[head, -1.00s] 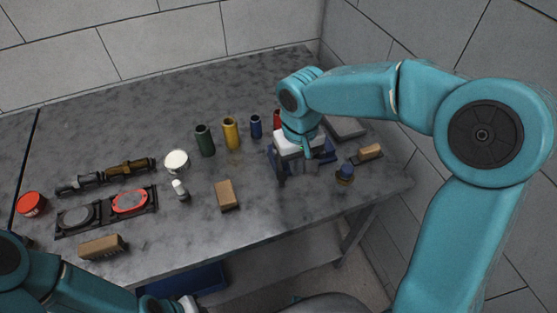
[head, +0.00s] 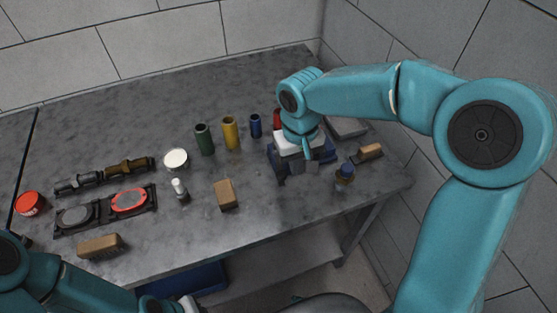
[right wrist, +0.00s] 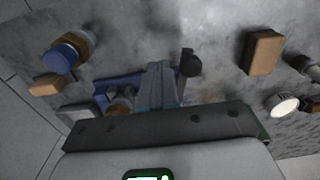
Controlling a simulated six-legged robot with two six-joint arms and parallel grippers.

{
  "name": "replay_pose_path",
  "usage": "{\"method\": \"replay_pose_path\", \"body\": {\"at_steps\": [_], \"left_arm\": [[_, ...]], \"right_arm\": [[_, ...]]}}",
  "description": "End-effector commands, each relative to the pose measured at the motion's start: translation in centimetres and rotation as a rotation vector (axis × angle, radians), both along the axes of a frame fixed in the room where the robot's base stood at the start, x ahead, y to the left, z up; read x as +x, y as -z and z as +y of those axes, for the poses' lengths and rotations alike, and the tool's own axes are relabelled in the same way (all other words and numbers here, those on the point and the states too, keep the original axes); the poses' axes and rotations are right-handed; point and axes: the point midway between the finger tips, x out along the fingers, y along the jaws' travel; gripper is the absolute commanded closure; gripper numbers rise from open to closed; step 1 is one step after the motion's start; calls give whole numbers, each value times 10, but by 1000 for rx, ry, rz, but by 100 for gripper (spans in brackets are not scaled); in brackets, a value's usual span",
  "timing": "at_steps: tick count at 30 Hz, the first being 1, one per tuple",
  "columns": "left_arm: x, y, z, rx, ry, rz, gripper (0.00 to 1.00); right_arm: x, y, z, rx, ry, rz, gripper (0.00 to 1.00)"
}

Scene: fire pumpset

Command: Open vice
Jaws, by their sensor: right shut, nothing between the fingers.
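The blue vice (head: 328,155) stands near the right end of the grey bench, mostly hidden under my right wrist in the head view. In the right wrist view its blue body (right wrist: 103,98) shows to the left of my fingers, and a dark round knob (right wrist: 190,65) shows just to their right. My right gripper (head: 304,170) points down over the vice's near side. In the right wrist view my right gripper (right wrist: 157,72) is shut with nothing between the fingers; I cannot tell whether it touches the vice. My left arm shows at the lower left, its fingers out of view.
Green (head: 204,139), yellow (head: 230,133) and blue (head: 255,126) cylinders stand behind. Walls close off the back and right.

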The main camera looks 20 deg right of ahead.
Motion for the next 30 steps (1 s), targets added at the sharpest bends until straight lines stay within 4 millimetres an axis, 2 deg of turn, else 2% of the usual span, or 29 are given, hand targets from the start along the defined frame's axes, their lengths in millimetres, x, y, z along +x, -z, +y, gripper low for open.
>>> {"method": "replay_pose_path", "body": {"at_steps": [30], "left_arm": [[0,23,0,0,0,0,100]], "right_arm": [[0,29,0,0,0,0,100]]}}
